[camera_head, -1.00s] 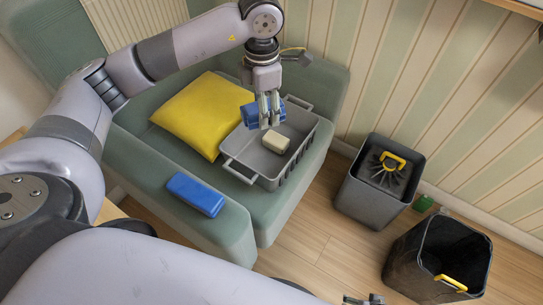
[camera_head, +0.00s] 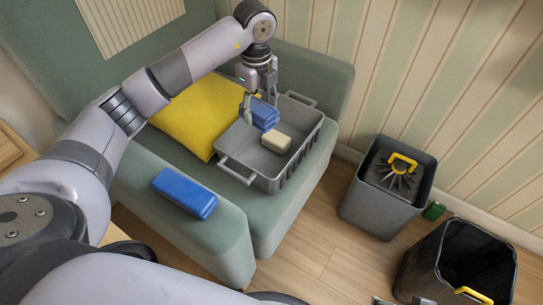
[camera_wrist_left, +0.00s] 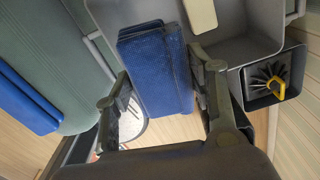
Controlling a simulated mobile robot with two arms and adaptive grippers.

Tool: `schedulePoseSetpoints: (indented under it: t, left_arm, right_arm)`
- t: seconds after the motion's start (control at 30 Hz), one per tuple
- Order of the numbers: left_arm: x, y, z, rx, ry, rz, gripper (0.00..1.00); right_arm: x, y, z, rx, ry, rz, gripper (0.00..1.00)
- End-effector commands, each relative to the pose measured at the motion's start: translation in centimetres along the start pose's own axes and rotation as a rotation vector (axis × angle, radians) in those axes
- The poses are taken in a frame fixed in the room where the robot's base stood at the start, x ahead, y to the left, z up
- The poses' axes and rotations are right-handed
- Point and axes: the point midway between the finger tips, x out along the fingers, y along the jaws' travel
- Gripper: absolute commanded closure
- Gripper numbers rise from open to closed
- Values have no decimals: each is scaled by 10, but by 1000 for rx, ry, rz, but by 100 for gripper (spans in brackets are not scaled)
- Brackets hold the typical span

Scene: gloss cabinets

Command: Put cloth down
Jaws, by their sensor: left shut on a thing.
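A folded blue cloth (camera_head: 264,116) is held by my left gripper (camera_head: 258,97) at the grey tray (camera_head: 234,170) on the green armchair. In the left wrist view the cloth (camera_wrist_left: 158,75) lies between the two fingers of the left gripper (camera_wrist_left: 160,85). I cannot tell whether the cloth touches the tray floor. A cream block (camera_head: 277,142) lies in the tray beside the cloth. A second blue folded piece (camera_head: 184,193) lies on the near armrest. Small parts at the bottom edge appear to be my right gripper (camera_head: 402,301), mostly cut off.
A yellow cushion (camera_head: 196,115) lies left of the tray on the armchair (camera_head: 215,240). A grey bin (camera_head: 380,212) with a yellow-handled brush (camera_head: 398,168) and a black bin (camera_head: 450,250) stand on the floor at right. A small green object (camera_head: 434,211) lies between them.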

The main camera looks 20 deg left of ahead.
Motion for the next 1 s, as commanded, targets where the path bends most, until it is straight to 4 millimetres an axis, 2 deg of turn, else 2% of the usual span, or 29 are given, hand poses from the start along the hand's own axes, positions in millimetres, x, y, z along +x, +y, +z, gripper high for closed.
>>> schedulePoseSetpoints:
  t: [0.1, 0.27, 0.47, 0.57, 0.6, 0.8, 1.0]
  left_arm:
    - [8, -1, 3, -108, 1, 0, 76]
    - [20, -2, 4, -165, 1, 1, 76]
    - [70, -1, 4, -168, 2, 5, 76]
    - [97, -1, 3, -166, 2, 4, 76]
    - [106, -1, 4, -166, 2, 3, 76]
    - [146, -1, 4, -165, 2, 2, 76]
    - [169, -2, 4, -165, 1, 0, 76]
  right_arm:
    - [-7, 0, 2, 0, 6, 1, 16]
    - [-9, 0, 3, 1, 7, 2, 16]
    - [2, 0, 6, 1, 7, 2, 16]
    - [8, -1, 2, 0, 33, 0, 16]
    - [9, -1, -3, -1, 53, 0, 16]
    - [9, -8, -59, -9, 301, -13, 16]
    - [2, -12, -93, -13, 459, -22, 16]
